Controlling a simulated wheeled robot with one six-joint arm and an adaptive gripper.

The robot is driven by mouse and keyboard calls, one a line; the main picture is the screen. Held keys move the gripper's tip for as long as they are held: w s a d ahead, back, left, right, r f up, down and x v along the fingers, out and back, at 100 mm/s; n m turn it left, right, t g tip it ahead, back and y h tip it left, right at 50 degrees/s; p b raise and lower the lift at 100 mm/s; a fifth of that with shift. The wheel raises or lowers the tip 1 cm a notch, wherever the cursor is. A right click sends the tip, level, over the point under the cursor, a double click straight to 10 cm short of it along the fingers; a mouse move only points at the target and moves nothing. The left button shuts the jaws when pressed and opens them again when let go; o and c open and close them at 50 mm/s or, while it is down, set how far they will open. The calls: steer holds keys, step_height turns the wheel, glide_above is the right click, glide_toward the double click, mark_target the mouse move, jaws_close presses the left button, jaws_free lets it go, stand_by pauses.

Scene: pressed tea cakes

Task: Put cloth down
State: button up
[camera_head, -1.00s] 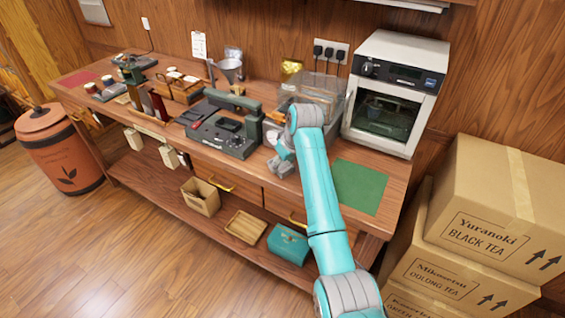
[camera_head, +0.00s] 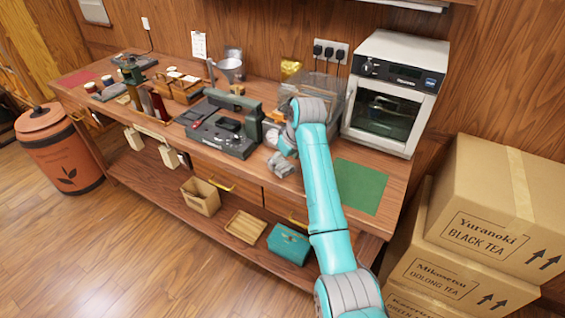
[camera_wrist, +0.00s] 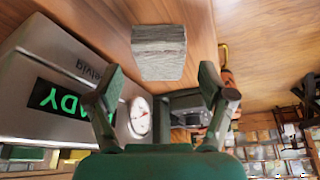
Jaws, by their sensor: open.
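A grey folded cloth (camera_head: 280,165) lies on the wooden counter near its front edge, to the right of the black press machine. It also shows in the wrist view (camera_wrist: 158,52) as a grey layered block on the wood, beyond my fingertips. My gripper (camera_wrist: 162,82) is open, its two fingers spread apart with nothing between them. The cloth is apart from both fingers. In the head view my gripper is mostly hidden by my wrist, just above and behind the cloth.
The black press machine (camera_head: 222,130) stands left of the cloth. A white dial gauge (camera_wrist: 138,115) and a grey unit with a green display (camera_wrist: 58,102) are close to my fingers. A green mat (camera_head: 360,187) lies clear at right, before a white oven (camera_head: 394,92).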

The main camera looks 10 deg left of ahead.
steer(key=v, duration=1)
steer(key=shift+r, duration=0.1)
